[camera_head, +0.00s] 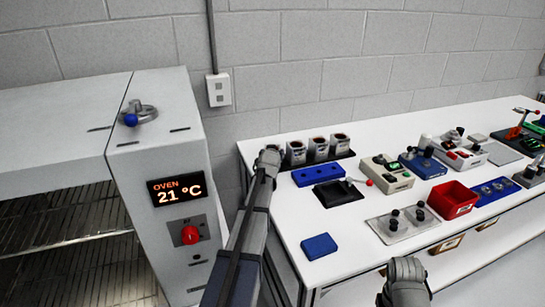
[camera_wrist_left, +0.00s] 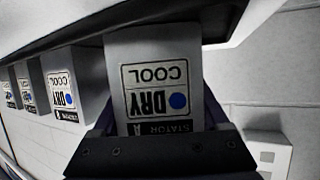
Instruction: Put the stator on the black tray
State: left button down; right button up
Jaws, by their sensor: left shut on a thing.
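In the left wrist view, a light grey container (camera_wrist_left: 158,80) shows upside down, with a white label reading "STATOR A", "DRY" and "COOL" and a blue dot. My left gripper (camera_wrist_left: 158,140) is shut on it. In the head view my left gripper (camera_head: 268,157) is at the table's back left, left of three similar grey containers (camera_head: 318,149); its own container is mostly hidden there. These stand on a dark base (camera_head: 347,155). A black tray-like piece (camera_head: 338,194) lies in front. My right gripper (camera_head: 405,269) is at the bottom, away from the table items; its fingers are unclear.
A blue holed block (camera_head: 318,175) and a blue pad (camera_head: 319,246) are on the white table. A red bin (camera_head: 452,199), a grey plate with black knobs (camera_head: 402,224) and several devices fill the right. The oven (camera_head: 165,190) stands left. The table's front left is mostly clear.

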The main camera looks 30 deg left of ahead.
pick_arm(q)
jog(key=shift+r, duration=0.15)
jog(key=shift+c, duration=0.8)
grip_release()
jog(key=shift+s+r, duration=0.1)
jog(key=p+v, duration=0.4)
jog(key=v, duration=0.8)
jog(key=shift+d+p, duration=0.1)
jog(key=shift+p, duration=0.25)
